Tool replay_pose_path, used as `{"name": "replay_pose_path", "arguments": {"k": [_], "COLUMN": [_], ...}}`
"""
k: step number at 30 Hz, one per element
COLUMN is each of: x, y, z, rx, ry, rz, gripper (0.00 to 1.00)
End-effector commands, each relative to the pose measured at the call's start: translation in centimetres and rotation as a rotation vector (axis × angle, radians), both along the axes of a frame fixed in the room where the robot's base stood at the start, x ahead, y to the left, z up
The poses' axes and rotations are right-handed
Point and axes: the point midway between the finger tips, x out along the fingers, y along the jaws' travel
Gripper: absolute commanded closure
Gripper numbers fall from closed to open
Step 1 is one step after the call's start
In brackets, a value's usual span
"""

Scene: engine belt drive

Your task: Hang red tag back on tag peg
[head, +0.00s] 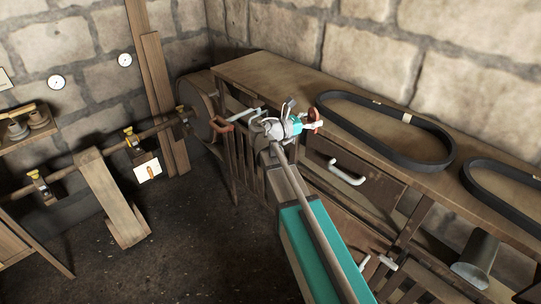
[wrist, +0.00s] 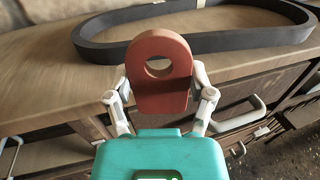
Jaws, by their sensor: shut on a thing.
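The red tag (wrist: 161,98) is a flat, rounded plate with a round hole near its top. My gripper (wrist: 162,86) is shut on it, with one pale finger at each side of its lower part. The tag stands upright in the wrist view, hole end up and clear of the fingers. In the head view the tag (head: 314,116) shows small and dark red at the end of my gripper (head: 311,122), over the front edge of the wooden bench. I cannot pick out the tag peg in either view.
A black belt loop (head: 440,165) lies on the bench (head: 245,70) beyond the tag, with another to its right. A drawer with a white handle (head: 347,174) is below. A wooden shaft with yellow-topped brackets (head: 131,137) runs at left. Open floor (head: 190,225) lies between.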

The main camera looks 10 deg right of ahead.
Motion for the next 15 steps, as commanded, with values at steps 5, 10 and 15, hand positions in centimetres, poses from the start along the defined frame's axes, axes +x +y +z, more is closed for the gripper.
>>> {"name": "replay_pose_path", "arguments": {"k": [5, 10, 15], "x": [0.5, 1.2, 2.0], "y": [0.9, 2.5, 4.6], "z": [-1.8, -4.3, -7.2], "rx": [0.000, 0.000, 0.001], "ry": [-0.001, -0.001, -0.002], "rz": [0.003, 0.008, 0.014], "gripper": [0.69, 0.69, 0.69]}}
